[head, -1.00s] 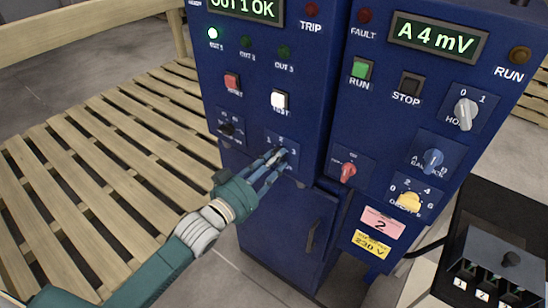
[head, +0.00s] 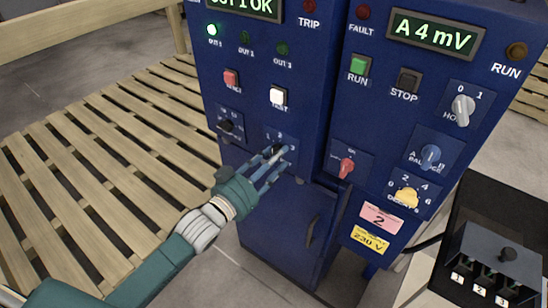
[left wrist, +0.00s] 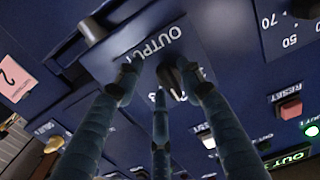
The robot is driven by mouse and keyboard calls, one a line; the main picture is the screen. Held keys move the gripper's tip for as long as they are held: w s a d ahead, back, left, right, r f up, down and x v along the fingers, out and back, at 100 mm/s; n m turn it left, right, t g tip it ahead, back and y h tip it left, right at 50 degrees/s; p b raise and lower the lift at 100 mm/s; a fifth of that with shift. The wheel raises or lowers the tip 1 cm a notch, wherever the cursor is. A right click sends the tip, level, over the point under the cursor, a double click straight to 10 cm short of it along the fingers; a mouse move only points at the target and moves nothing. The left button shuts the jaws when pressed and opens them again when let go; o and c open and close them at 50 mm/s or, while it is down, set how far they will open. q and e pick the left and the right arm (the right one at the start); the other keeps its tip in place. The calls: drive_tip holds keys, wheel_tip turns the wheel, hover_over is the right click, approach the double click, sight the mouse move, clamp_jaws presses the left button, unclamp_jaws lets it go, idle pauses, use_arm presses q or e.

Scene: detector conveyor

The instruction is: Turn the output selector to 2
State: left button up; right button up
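The output selector is a dark knob (head: 278,149) on a small blue plate marked 1, 2, 3, low on the left cabinet. In the left wrist view the knob (left wrist: 173,80) shows beside the word OUTPUT. My left gripper (head: 273,160) is at the knob, its fingers around it. In the left wrist view the fingertips (left wrist: 162,84) are spread, with a gap between the left finger and the knob; contact on the right is unclear. The knob's pointer is partly hidden. The display (head: 243,6) reads OUT 1 OK and the first output lamp (head: 212,29) glows green. My right gripper is out of view.
A black knob (head: 227,125) sits left of the selector, with red (head: 231,78) and white (head: 278,96) buttons above. A slatted wooden pallet (head: 90,170) lies at left.

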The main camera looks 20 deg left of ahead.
use_arm(q)
drive_tip(key=shift+a, duration=0.1)
drive_tip(key=v, duration=1.2)
drive_tip(key=shift+r, duration=0.1)
